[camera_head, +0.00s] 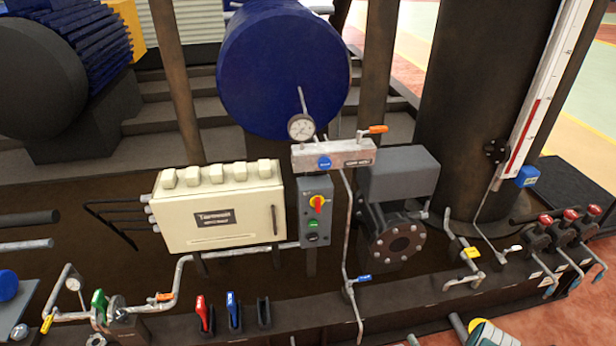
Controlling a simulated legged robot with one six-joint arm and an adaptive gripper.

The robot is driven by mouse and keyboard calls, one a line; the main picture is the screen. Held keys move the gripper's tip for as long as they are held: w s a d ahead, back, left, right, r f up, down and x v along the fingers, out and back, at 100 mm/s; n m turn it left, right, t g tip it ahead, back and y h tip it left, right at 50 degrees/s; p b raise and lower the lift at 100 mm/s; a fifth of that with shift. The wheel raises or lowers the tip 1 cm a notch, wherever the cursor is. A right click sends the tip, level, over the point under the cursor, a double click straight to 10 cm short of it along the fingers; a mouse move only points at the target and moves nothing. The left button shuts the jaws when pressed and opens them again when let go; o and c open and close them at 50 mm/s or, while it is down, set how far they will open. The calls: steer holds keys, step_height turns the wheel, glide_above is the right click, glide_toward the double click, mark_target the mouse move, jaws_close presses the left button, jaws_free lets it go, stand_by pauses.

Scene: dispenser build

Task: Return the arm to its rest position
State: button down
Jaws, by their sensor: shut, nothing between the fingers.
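My arm and my gripper do not show in the camera_head view, so their pose is hidden from me. The view looks down on an industrial skid with a cream electrical box (219,205) standing near the middle. A grey switch box (316,212) with a red and yellow rotary switch stands to its right.
A blue cylinder (282,65) and a round pressure gauge (301,127) are above. A grey pump with a flange (397,242) is right of centre. Red-knobbed valves (563,230) line the right. Colored nozzle handles (203,311) stand at the front. Floor shows at lower right.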

steer(key=w+d+r+m+g+h, duration=0.1)
steer(key=w+d+r+g, duration=0.15)
steer(key=w+r, duration=0.6)
steer(key=w+d+r+m+g+h, duration=0.15)
steer(key=w+d+r, duration=0.35)
steer(key=r, duration=0.7)
steer(key=w+a+r+m+g+h, duration=0.1)
steer(key=a+r+m, duration=0.2)
steer(key=r, duration=0.8)
steer(key=w+a+r+m+h, duration=0.1)
steer(key=a+r+m+h, duration=0.15)
steer(key=r, duration=0.85)
steer(key=s+a+r+m+g, duration=0.1)
steer(key=s+a+r+m, duration=0.2)
steer(key=s+a+r, duration=0.35)
steer(key=s+a+r+m+g, duration=0.2)
steer(key=s+a+r+m, duration=0.15)
steer(key=s+r, duration=0.55)
steer(key=s+a+r+m+g+y, duration=0.1)
steer(key=s+a, duration=0.4)
steer(key=s, duration=0.6)
steer(key=s+a+r+m+g+y, duration=0.1)
steer(key=s+a+r+m, duration=0.2)
steer(key=s+a, duration=0.3)
steer(key=s+r, duration=0.1)
steer(key=s, duration=0.4)
steer(key=shift+a+y, duration=0.3)
steer(key=shift+s, duration=0.1)
